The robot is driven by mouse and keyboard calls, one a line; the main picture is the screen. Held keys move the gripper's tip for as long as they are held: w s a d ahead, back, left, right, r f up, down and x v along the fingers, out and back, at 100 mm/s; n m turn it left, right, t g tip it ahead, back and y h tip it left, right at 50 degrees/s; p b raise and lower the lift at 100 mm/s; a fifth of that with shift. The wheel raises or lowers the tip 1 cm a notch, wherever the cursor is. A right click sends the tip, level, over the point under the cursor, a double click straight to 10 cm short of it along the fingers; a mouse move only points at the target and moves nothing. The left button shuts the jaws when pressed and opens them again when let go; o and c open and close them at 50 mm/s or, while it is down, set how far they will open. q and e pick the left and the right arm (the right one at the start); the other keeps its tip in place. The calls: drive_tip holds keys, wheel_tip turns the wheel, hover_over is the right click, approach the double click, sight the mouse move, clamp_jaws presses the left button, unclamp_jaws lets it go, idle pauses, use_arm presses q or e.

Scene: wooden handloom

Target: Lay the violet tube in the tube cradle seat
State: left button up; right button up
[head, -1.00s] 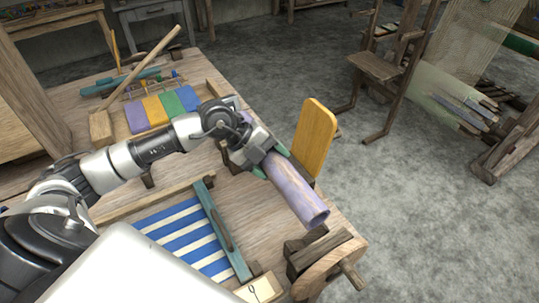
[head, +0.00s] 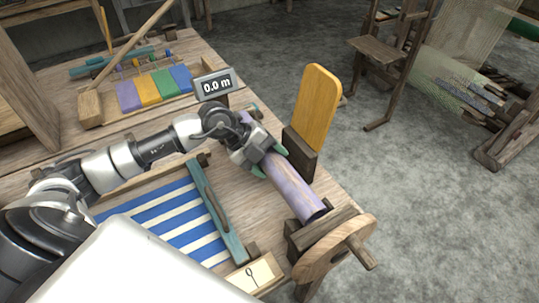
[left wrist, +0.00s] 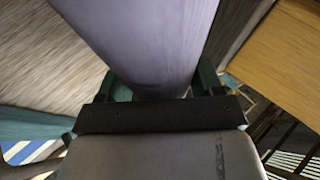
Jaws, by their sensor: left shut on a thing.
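The violet tube (head: 290,188) is held slantwise above the right side of the workbench in the head view. My left gripper (head: 266,160) is shut around its upper part, and green finger pads show at its sides. The tube's open near end is right by the wooden cradle block (head: 322,230) beside a crank wheel. I cannot tell whether it touches the block. The far end is partly hidden by my wrist. In the left wrist view the tube (left wrist: 145,40) fills the middle, between the fingers (left wrist: 165,90). My right gripper is not in view.
A yellow paddle (head: 315,100) stands upright in a dark wooden block (head: 300,153), close to the tube's right. A counter (head: 215,85) reads 0.0 m. Blue-and-white striped cloth (head: 165,225) and a teal bar (head: 217,210) lie to the left. Coloured blocks (head: 150,90) sit farther back.

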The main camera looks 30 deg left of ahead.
use_arm(q)
drive_tip(key=shift+f, duration=0.35)
drive_tip(key=o, duration=1.2)
drive_tip(key=shift+b+v, duration=0.6)
drive_tip(key=shift+v, duration=4.8)
